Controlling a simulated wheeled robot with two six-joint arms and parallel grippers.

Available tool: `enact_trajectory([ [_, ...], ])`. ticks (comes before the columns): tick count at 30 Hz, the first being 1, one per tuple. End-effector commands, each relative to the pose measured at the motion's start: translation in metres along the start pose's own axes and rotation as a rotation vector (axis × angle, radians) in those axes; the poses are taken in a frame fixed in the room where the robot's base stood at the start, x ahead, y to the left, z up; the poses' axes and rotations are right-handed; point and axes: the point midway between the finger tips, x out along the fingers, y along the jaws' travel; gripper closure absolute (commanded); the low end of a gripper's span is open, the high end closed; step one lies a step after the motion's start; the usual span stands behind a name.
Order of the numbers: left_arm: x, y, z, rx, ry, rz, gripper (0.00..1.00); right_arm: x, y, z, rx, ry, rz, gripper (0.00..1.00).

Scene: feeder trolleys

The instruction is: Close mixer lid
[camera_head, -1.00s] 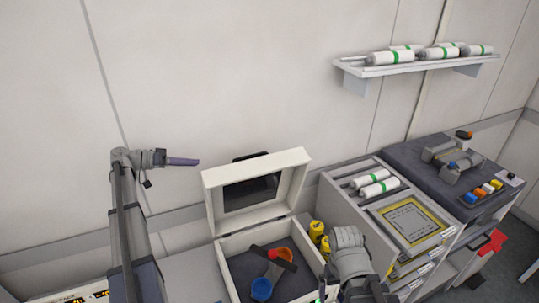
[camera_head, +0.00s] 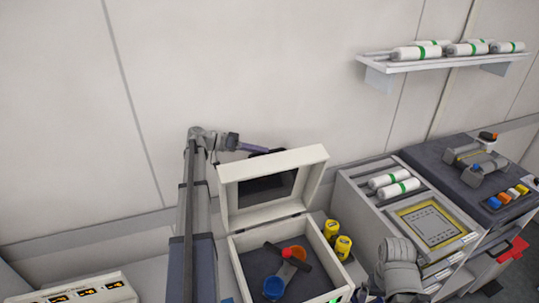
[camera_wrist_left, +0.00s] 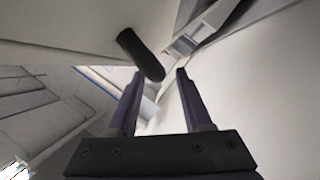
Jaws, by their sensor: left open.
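The mixer is a white box (camera_head: 240,277) with a dark interior, low in the head view. Its white lid (camera_head: 309,175) with a dark window stands raised at the back, so the mixer is open. My left gripper (camera_head: 253,148) is behind the lid's top edge. In the left wrist view, my left gripper (camera_wrist_left: 158,72) is open, and a black rounded handle (camera_wrist_left: 140,54) lies just beyond and partly between the fingertips, not clasped. The handle is mostly hidden by the lid and gripper in the head view. A grey part of my right arm shows at lower right; its jaws cannot be seen.
A panel with lit displays (camera_head: 85,291) is at left. A wall shelf (camera_head: 430,63) holds white bottles.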

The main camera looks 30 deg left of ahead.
Motion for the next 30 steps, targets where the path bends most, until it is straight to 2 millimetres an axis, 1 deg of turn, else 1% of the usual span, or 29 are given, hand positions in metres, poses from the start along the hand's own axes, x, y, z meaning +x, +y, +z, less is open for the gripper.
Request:
enact_trajectory([
  [1, 0.009, -0.001, 0.002, 0.0, -0.001, 0.002, 0.5, 0.004, 0.0, 0.0, 0.0, 0.0, 0.0, 0.0],
  [7, 0.03, 0.0, 0.001, 0.0, 0.0, 0.001, 0.5, 0.009, -0.001, -0.001, 0.001, 0.001, 0.0, 0.0],
  [12, 0.035, 0.0, 0.0, -0.001, 0.001, -0.001, 0.5, 0.01, -0.001, -0.001, 0.001, 0.001, 0.0, 0.0],
  [19, 0.035, 0.0, 0.0, -0.001, 0.001, -0.001, 0.5, 0.01, -0.001, -0.001, 0.001, 0.001, 0.0, 0.0],
  [30, 0.035, 0.0, 0.0, 0.0, 0.001, -0.001, 0.92, 0.01, -0.001, -0.001, 0.001, 0.0, 0.0, 0.0],
])
